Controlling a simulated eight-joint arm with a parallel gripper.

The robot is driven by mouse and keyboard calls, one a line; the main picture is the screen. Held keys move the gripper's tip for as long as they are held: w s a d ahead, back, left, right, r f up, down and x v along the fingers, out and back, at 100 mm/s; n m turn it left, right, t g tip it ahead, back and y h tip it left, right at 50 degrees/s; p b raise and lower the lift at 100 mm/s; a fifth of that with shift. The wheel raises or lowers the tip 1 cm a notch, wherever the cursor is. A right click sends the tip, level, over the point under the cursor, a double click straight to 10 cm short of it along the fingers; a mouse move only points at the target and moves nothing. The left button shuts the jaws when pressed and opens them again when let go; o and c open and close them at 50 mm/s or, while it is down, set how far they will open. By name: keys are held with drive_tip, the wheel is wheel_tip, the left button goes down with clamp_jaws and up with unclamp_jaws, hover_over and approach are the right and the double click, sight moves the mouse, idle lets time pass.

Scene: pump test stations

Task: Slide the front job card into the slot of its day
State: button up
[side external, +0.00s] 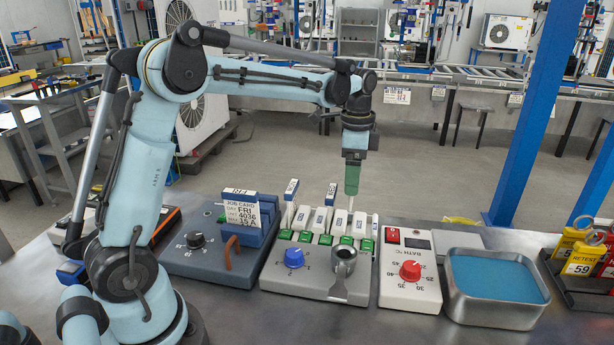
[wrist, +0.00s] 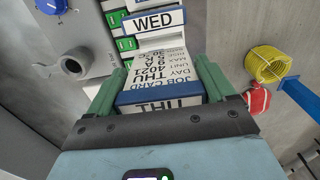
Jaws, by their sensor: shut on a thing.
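My gripper (side external: 353,176) is shut on a job card with a blue top edge marked THU (wrist: 160,106). Its white face reads JOB CARD, DAY THU, 4021 in the wrist view. In the side view the held card (side external: 350,202) shows nearly edge-on, pointing down over the slotted rack (side external: 280,262). I cannot tell whether its lower end is inside a slot. A card marked WED (wrist: 155,20) stands just beyond it in the wrist view. Another blue-topped card (side external: 291,188) stands at the rack's left. A FRI card (side external: 241,212) is in front in the blue holder at left.
The rack has white dividers, green tabs, a blue knob (side external: 294,257) and a grey round fitting (side external: 344,258). A bath controller with a red knob (side external: 410,270) and a metal water tray (side external: 490,318) stand right. Yellow coiled hose (wrist: 265,64) lies beyond the bench in the wrist view.

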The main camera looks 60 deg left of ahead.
drive_tip(key=shift+f, duration=3.55)
drive_tip(key=shift+f, duration=0.1)
drive_tip(key=o, duration=0.9)
drive_tip(key=shift+c, duration=0.2)
